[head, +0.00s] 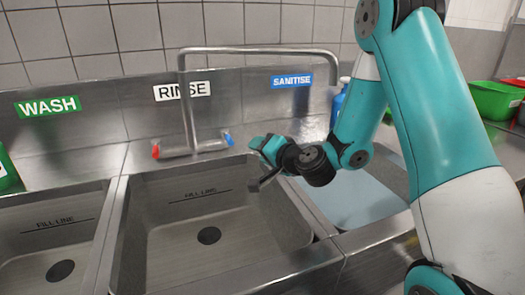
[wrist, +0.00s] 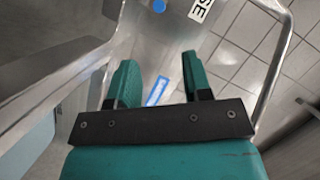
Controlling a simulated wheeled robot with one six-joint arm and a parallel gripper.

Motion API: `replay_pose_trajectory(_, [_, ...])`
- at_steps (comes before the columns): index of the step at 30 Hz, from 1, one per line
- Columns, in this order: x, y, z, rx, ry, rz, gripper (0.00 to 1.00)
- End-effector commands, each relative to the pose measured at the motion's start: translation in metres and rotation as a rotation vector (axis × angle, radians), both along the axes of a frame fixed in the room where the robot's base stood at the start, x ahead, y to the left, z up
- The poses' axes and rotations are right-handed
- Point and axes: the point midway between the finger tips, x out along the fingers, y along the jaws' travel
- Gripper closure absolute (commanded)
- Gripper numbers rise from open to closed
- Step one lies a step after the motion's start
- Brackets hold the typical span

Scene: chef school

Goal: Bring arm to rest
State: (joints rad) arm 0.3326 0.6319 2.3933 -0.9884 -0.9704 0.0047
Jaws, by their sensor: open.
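My teal arm (head: 440,110) comes in from the right in the head view and bends down over the sinks. My gripper (head: 262,182) hangs above the right side of the middle sink (head: 165,245), close to the divider with the right-hand basin. In the wrist view my gripper (wrist: 161,75) has its two teal fingers apart, with nothing between them.
A steel tap (head: 187,110) with a long spout arches over the middle sink, behind my gripper. The right basin (head: 355,200) holds bluish liquid. A blue bottle (head: 338,103) stands behind it. Green tubs (head: 495,100) are at the far right. The left sink (head: 50,235) is clear.

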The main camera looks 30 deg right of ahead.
Motion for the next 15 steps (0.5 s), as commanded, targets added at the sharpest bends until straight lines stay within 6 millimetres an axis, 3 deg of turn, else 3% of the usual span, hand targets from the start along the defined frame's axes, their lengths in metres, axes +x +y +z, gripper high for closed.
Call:
replay_pose_trajectory(7, [0.0,0.0,0.001,-0.001,0.0,0.003,0.55])
replay_pose_trajectory(9, [-0.002,0.008,0.006,-0.012,0.004,0.035,0.55])
replay_pose_trajectory(11, [-0.006,0.025,0.014,-0.033,0.014,0.101,0.55])
replay_pose_trajectory(15, [-0.039,0.097,0.045,-0.154,0.08,0.406,0.55])
